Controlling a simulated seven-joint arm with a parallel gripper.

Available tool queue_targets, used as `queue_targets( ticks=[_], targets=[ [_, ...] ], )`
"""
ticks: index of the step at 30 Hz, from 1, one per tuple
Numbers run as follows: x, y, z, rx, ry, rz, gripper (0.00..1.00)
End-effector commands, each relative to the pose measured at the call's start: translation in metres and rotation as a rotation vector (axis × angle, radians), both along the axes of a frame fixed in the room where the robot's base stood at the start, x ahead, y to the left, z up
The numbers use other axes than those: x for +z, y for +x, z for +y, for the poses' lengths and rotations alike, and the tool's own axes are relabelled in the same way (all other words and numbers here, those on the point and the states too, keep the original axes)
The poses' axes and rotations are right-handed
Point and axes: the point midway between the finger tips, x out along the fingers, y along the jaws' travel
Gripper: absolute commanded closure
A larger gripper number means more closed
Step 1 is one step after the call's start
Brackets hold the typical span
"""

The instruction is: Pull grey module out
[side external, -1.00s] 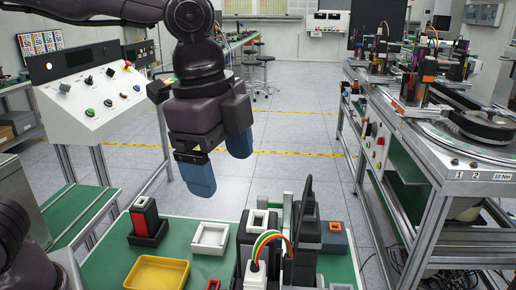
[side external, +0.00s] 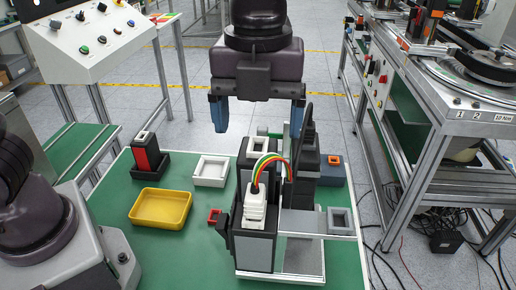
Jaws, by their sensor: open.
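My gripper (side external: 257,116) is open, its two blue fingers pointing down and well apart. It appears empty and above the back of the profile frame (side external: 305,258), a silver rail structure on the green table. A grey module with a hollow top (side external: 341,221) sits at the right end of the frame's rail. A dark grey block with a pale socket top (side external: 255,147) stands behind, below the gripper. In front stands a dark grey housing (side external: 255,243) with a white plug (side external: 256,207) and coloured wires (side external: 268,163). I cannot tell which one the task means.
A thin black upright (side external: 307,129) rises near the right finger.

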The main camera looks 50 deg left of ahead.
Motion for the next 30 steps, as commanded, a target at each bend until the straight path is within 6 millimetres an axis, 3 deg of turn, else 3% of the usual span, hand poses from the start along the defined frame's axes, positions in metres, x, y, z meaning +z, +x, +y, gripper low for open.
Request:
queue_targets(
  ticks=[3,9,15,23,24,30],
  targets=[
    [-0.024,-0.001,0.000,0.001,0.003,0.004,0.17],
    [-0.053,-0.001,0.000,0.001,0.001,0.003,0.17],
    [-0.066,0.000,0.000,0.002,-0.001,-0.001,0.17],
    [-0.067,0.000,0.000,0.002,-0.001,-0.001,0.17],
    [-0.067,0.000,0.000,0.002,-0.001,-0.001,0.19],
    [-0.067,0.000,0.000,0.002,-0.001,-0.001,0.65]
  ],
)
